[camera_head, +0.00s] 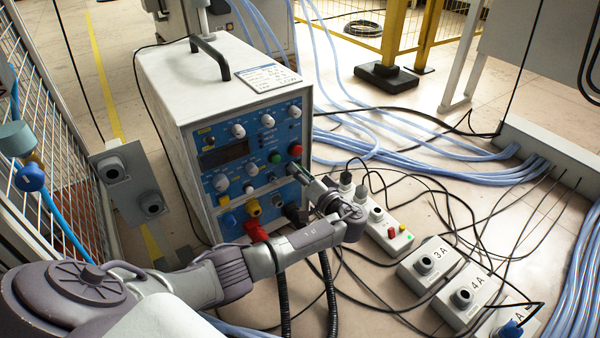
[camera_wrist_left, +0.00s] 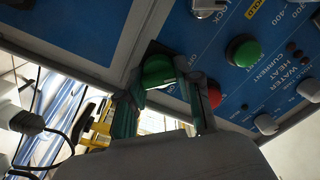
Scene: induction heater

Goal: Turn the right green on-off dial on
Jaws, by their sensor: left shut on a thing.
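The induction heater (camera_head: 205,88) is a white box with a blue control panel (camera_head: 238,165). In the left wrist view, a green dial (camera_wrist_left: 157,69) on a dark square base sits at the panel's edge. My left gripper (camera_wrist_left: 163,82) has its two greenish fingers on either side of this dial and is shut on it. In the head view the left gripper (camera_head: 297,172) reaches the panel's right edge, below a red button (camera_head: 295,150), and mostly hides the dial. The dial's pointer position cannot be read. My right gripper is not in view.
A round green button (camera_head: 275,157) sits close left of the gripper. Red and yellow connectors (camera_head: 255,230) jut out below. A socket strip (camera_head: 385,225), numbered boxes (camera_head: 432,260) and many loose cables cover the floor at right. A mesh fence (camera_head: 45,120) stands at left.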

